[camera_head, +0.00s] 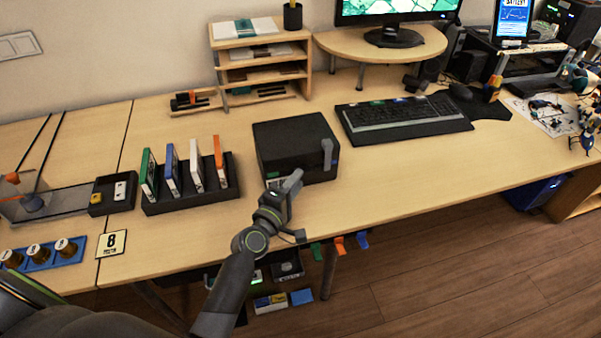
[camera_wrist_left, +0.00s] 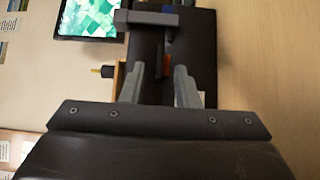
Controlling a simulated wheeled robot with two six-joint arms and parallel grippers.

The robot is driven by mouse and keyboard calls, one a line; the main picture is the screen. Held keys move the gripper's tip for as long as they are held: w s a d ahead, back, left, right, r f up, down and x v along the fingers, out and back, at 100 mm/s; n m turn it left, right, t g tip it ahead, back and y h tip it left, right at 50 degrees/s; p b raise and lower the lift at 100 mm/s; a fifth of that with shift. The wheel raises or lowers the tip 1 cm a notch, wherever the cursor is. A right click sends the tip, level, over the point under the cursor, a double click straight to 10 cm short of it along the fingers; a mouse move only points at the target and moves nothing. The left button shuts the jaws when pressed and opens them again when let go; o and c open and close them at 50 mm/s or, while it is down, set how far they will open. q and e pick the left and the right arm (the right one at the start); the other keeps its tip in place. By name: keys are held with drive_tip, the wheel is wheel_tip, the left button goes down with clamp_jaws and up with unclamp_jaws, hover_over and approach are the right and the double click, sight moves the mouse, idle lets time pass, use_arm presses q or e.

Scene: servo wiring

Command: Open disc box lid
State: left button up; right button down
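The disc box looks to be the black box (camera_head: 290,140) at the middle of the desk, with its top closed. A grey handle (camera_head: 327,152) stands on its right front side. My left gripper (camera_head: 292,182) is just in front of the box, left of the handle. In the left wrist view, the two fingers (camera_wrist_left: 160,88) are apart with nothing clearly held between them. The dark box (camera_wrist_left: 203,50) lies beyond the fingers there, and a grey bar like the handle (camera_wrist_left: 146,18) shows near the top. My right gripper is not in view.
A black rack (camera_head: 190,190) with green, blue, white and orange cases stands left of the box. A keyboard (camera_head: 404,118) lies to its right, and a wooden shelf (camera_head: 262,60) stands behind. The desk right of the box is clear up to the front edge.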

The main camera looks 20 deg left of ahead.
use_arm(q)
drive_tip(key=shift+w+d, duration=0.15)
drive_tip(key=shift+w, duration=0.6)
drive_tip(key=shift+w+d, duration=0.1)
drive_tip(key=shift+w, duration=0.6)
clamp_jaws()
